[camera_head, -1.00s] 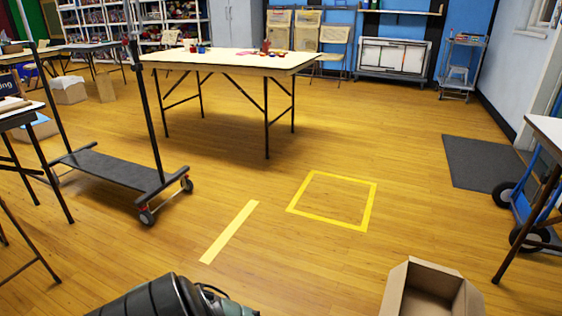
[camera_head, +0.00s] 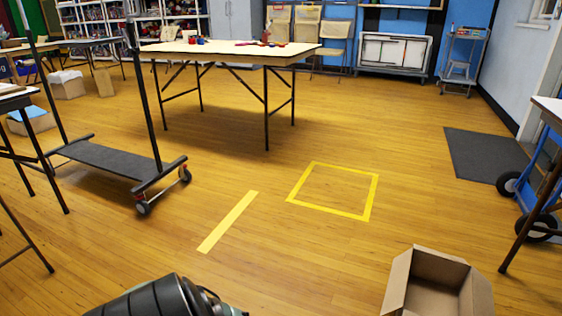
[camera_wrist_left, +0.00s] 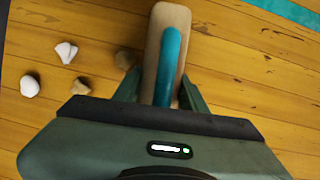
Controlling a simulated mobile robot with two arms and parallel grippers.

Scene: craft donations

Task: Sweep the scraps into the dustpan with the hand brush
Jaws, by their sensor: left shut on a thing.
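The hand brush (camera_wrist_left: 153,30), with a pale wooden body and a teal handle, is in the left wrist view. My left gripper (camera_wrist_left: 160,88) is shut on its handle. Its bristles are hidden. Several small scraps lie on the wooden floor left of the brush, among them a white one (camera_wrist_left: 66,51), another white one (camera_wrist_left: 29,86) and a brownish one (camera_wrist_left: 123,60). A teal strip (camera_wrist_left: 288,12) crosses the top right corner; I cannot tell whether it is the dustpan. In the head view the brush, scraps and both grippers are out of sight.
An open cardboard box (camera_head: 437,283) stands at the bottom right. A yellow tape square (camera_head: 333,190) and a tape strip (camera_head: 229,221) mark the clear floor ahead. A wheeled rack (camera_head: 118,161) stands left, a folding table (camera_head: 230,51) farther back, and a blue hand truck (camera_head: 541,200) at right.

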